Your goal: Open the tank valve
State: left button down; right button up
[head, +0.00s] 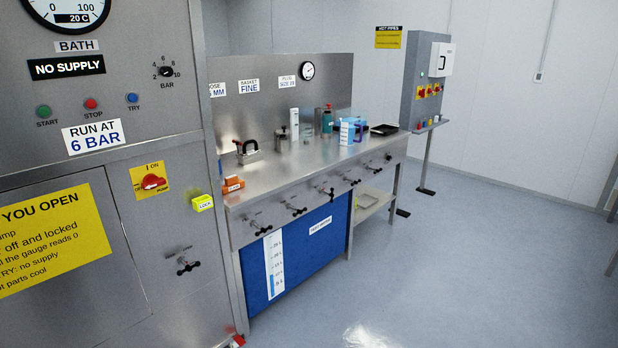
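A blue tank (325,245) stands under the steel bench, with a white level scale (274,265) marked in litres on its front. Several small dark-handled valves line the bench's front edge, among them a left one (262,229), a second (296,210) and a third (327,193). Another black-handled valve (187,266) sits on the grey cabinet front. I cannot read which one is labelled as the tank valve, nor tell whether any is open. Neither of my grippers is in view.
The grey cabinet (120,185) fills the left, with a gauge, buttons, a red rotary switch (152,182) and a yellow lock (202,203). Bottles and boxes stand on the bench (300,165). A control post (424,85) stands behind. The floor (470,260) at right is clear.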

aim_at(299, 211)
jog(key=i, duration=2.65)
jog(key=z, duration=0.05)
